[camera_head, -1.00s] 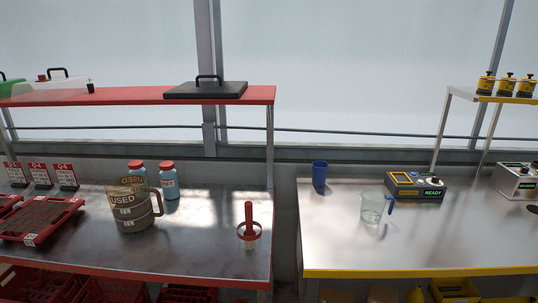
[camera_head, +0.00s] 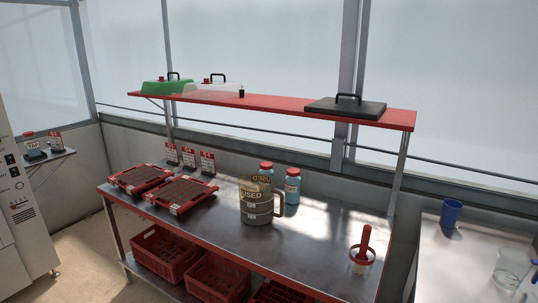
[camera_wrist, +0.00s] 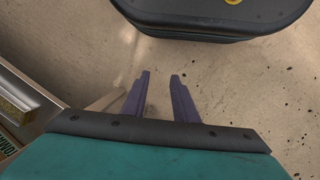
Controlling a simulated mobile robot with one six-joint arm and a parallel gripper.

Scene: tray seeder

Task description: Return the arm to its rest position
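My gripper (camera_wrist: 160,75) shows in the wrist view with its two purple fingers apart and nothing between them. It points down over the tan floor (camera_wrist: 205,65). A dark rounded body (camera_wrist: 215,20), which seems to be part of my own base, lies just beyond the fingertips. My arm and gripper do not show in the head view.
A red-edged metal bench (camera_head: 235,240) holds two seed trays (camera_head: 182,194), a jug marked USED (camera_head: 257,205), two blue bottles (camera_head: 292,187) and a red-handled tool (camera_head: 362,252). A red shelf (camera_head: 275,103) runs above. Red crates (camera_head: 165,253) sit below. Another bench (camera_head: 440,265) stands right.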

